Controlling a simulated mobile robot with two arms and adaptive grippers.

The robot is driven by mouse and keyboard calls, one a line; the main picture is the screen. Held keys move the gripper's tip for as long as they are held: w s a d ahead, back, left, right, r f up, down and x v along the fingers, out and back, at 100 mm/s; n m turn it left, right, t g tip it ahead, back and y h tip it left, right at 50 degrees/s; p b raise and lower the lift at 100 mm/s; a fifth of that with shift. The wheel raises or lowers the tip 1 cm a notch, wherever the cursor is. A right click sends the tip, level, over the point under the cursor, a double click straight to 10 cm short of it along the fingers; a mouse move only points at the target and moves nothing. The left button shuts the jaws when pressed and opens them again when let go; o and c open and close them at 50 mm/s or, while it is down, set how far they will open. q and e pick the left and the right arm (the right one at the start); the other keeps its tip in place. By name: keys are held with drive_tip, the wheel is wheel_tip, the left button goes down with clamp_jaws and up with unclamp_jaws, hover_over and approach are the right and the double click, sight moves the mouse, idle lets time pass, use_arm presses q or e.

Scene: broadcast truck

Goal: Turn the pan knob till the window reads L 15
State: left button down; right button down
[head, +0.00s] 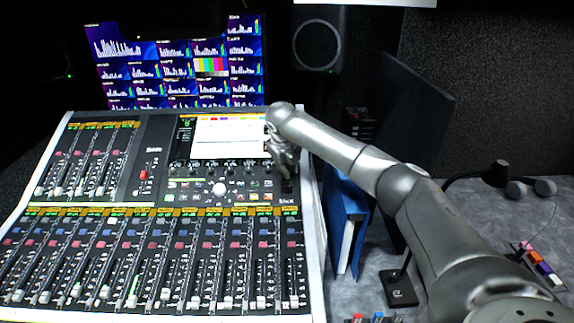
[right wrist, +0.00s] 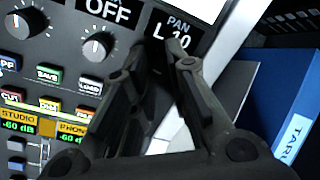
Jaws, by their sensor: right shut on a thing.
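The pan window (right wrist: 171,37) on the mixing console (head: 150,200) reads "PAN L 10" in the right wrist view. My right gripper (head: 285,168) reaches down to the right side of the console, just below the bright screen. In the right wrist view its two dark fingers (right wrist: 158,62) come together just below the pan window. The gripper is shut on the pan knob, which is mostly hidden between the fingers. My left gripper is in neither view.
Two other knobs (right wrist: 97,46) and several lit buttons (right wrist: 48,73) lie left of the fingers. Many faders fill the console's front. A blue binder (head: 343,220) stands close to its right side. A speaker (head: 318,40) and monitor wall (head: 180,65) are behind.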

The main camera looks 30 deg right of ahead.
drive_tip(key=n, duration=0.4)
drive_tip(key=shift+n, duration=0.3)
drive_tip(key=shift+n+t+p, duration=0.3)
drive_tip(key=shift+n+p, duration=0.1)
drive_tip(key=shift+n, duration=1.1)
drive_tip(key=c, duration=1.4)
unclamp_jaws()
drive_tip(key=shift+o, duration=0.2)
drive_tip(key=v, duration=1.2)
